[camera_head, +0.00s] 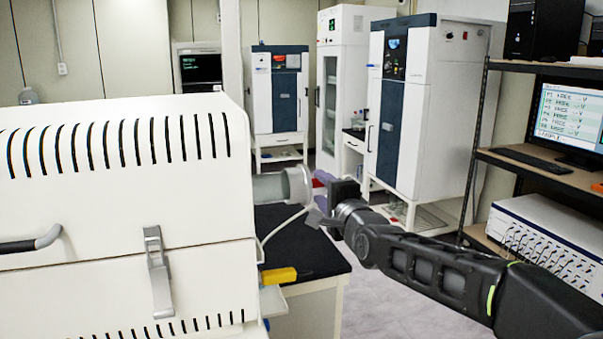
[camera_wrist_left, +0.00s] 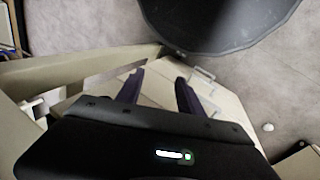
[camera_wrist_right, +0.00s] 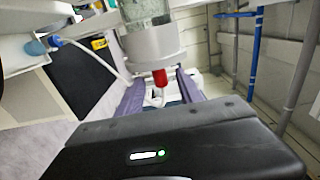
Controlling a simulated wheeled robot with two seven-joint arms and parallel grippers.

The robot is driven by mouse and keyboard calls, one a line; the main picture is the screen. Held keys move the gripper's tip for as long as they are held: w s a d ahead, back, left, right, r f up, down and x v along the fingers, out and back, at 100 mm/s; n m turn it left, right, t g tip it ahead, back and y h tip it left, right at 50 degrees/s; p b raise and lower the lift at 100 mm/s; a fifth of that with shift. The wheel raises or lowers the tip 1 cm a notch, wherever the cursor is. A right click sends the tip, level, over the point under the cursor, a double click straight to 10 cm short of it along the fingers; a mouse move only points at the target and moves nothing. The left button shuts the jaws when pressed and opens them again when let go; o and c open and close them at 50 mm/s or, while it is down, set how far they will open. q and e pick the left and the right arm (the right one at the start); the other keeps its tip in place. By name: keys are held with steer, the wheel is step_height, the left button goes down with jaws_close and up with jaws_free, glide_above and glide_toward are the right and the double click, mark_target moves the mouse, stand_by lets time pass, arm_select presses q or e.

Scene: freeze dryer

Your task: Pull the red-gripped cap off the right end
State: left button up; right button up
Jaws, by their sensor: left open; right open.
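A grey metal cap (camera_head: 299,185) sits on the end of the clear tube (camera_head: 268,188) that sticks out from the right side of the white furnace (camera_head: 120,190). In the right wrist view the cap (camera_wrist_right: 153,45) shows with its red grip (camera_wrist_right: 160,77) pointing towards my right gripper (camera_wrist_right: 158,88). The fingers stand open with the red grip between or just ahead of their tips; I cannot tell if they touch it. In the head view my right gripper (camera_head: 322,192) is right beside the cap. My left gripper (camera_wrist_left: 158,82) is open and empty, seen only in its own wrist view.
A black-topped bench (camera_head: 300,245) stands below the tube, with a yellow object (camera_head: 279,275) on the furnace side. A shelf with a monitor (camera_head: 570,115) stands at the right. White cabinets (camera_head: 410,110) stand at the back. Floor shows between them.

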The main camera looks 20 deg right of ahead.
mark_target(318, 185)
steer(key=w, duration=0.3)
steer(key=shift+d+p, duration=0.1)
steer(key=shift+p, duration=0.25)
arm_select(q)
steer(key=shift+r, duration=0.95)
arm_select(e)
steer(key=shift+w+d, duration=0.1)
steer(key=shift+w, duration=0.65)
jaws_close()
steer(key=shift+f, duration=0.1)
arm_select(q)
steer(key=shift+f, duration=0.1)
arm_select(e)
steer(key=shift+d+f+b, duration=0.1)
steer(key=shift+d+b, duration=0.3)
steer(key=shift+b, duration=0.45)
arm_select(q)
step_height(318, 185, down, 15)
steer(key=b, duration=1.3)
arm_select(e)
steer(key=d, duration=0.6)
steer(key=shift+s+r, duration=0.2)
